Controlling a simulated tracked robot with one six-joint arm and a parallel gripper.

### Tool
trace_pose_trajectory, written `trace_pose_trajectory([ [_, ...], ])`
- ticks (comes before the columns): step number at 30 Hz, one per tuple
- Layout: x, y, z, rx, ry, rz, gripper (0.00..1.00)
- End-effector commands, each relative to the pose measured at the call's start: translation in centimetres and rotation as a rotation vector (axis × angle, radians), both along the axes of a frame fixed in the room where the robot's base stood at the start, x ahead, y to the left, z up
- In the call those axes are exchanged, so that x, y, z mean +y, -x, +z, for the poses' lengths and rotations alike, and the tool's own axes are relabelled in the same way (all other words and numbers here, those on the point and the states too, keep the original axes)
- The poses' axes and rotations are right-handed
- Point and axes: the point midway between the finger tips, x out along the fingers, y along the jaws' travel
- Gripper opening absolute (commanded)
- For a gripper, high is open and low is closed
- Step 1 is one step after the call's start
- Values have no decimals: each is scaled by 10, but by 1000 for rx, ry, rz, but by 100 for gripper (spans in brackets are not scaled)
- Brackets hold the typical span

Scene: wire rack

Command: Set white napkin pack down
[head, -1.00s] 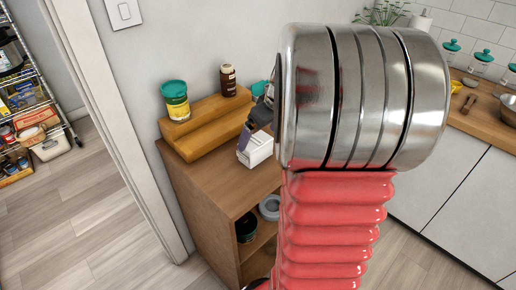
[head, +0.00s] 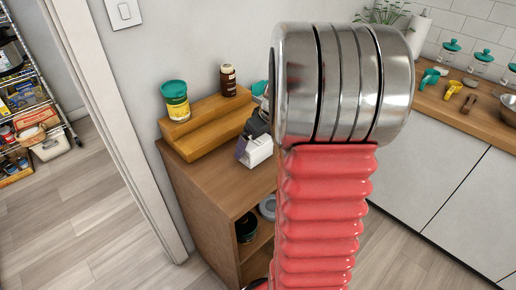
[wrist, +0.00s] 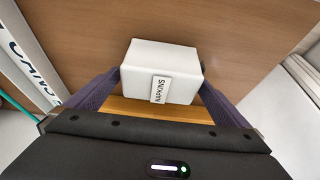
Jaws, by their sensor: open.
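The white napkin pack (wrist: 182,62), labelled "NAPKINS", is a small white box between the two purple fingers of my gripper (wrist: 160,82) in the wrist view. The fingers are open, one on each side, very close to the pack; I cannot tell whether either touches it. In the head view the pack (head: 259,153) is at the top of the wooden cabinet (head: 215,187), in front of the stepped wooden riser. My wrist and arm hide part of this area there.
The stepped riser (head: 207,128) bears a green-lidded yellow tub (head: 175,100) and a dark brown bottle (head: 228,80); a teal item is partly hidden behind my arm. A lower shelf holds bowls. A wire rack (head: 30,90) stands far left. The cabinet's front left top is clear.

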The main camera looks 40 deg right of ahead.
Motion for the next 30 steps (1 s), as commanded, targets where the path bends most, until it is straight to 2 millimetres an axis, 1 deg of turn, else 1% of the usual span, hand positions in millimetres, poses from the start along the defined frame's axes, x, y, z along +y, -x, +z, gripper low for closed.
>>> trace_pose_trajectory([
  [2,0,0,0,0,0,0,99],
  [19,0,0,0,-1,1,0,59],
  [26,0,0,2,-1,1,0,58],
  [30,-1,-1,12,-3,3,0,58],
])
